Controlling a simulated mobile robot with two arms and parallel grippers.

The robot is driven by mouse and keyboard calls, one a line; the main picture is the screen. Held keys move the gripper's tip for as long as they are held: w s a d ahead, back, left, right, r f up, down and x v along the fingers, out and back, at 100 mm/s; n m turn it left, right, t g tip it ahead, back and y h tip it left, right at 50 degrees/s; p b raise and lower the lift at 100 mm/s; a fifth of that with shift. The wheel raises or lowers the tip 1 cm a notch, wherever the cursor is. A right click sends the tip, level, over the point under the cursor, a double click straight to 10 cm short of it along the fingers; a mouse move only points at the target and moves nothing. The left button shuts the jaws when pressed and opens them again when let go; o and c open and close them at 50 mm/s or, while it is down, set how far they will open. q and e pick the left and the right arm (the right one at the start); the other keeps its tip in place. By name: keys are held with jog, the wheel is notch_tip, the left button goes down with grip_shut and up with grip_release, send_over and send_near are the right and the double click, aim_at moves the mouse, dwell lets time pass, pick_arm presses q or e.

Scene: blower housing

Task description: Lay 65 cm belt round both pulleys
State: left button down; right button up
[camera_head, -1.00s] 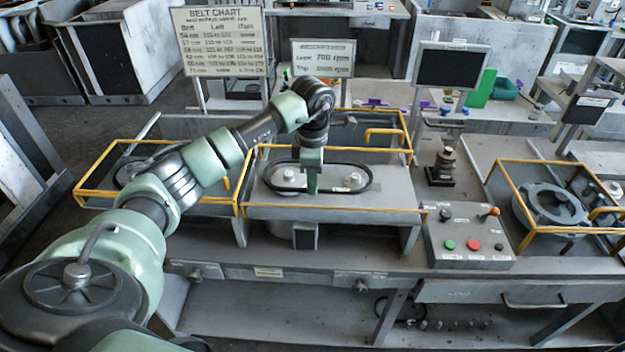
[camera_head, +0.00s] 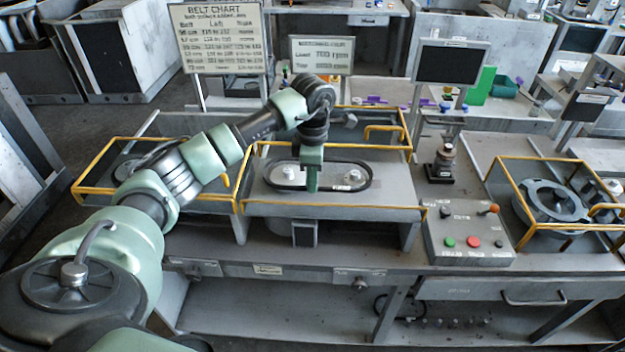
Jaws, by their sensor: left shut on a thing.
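A black belt (camera_head: 345,187) lies as a long oval on the grey plate of the middle bench unit. Both pale pulleys, the left pulley (camera_head: 289,173) and the right pulley (camera_head: 352,175), show inside its loop. My left gripper (camera_head: 312,186) points straight down at the belt between the pulleys and is shut on it. The fingers hide a bit of the belt, and I cannot tell whether it rests fully on the plate. My right gripper is not in view.
A yellow guard frame (camera_head: 330,208) surrounds the pulley plate. A control box (camera_head: 468,236) with green and red buttons stands to its right. A belt chart (camera_head: 222,38) and a smaller sign (camera_head: 322,55) stand behind. A round housing (camera_head: 552,201) sits at the right.

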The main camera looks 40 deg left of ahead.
pick_arm(q)
jog(key=shift+f+b, duration=0.3)
dwell(0.4)
jog(key=shift+f, duration=0.25)
jog(key=shift+f+b, duration=0.15)
jog(key=shift+b, duration=0.15)
jog(key=shift+f+b, duration=0.3)
dwell(0.4)
jog(key=c, duration=1.5)
grip_release()
jog(key=shift+o, duration=0.2)
jog(key=shift+r, duration=0.2)
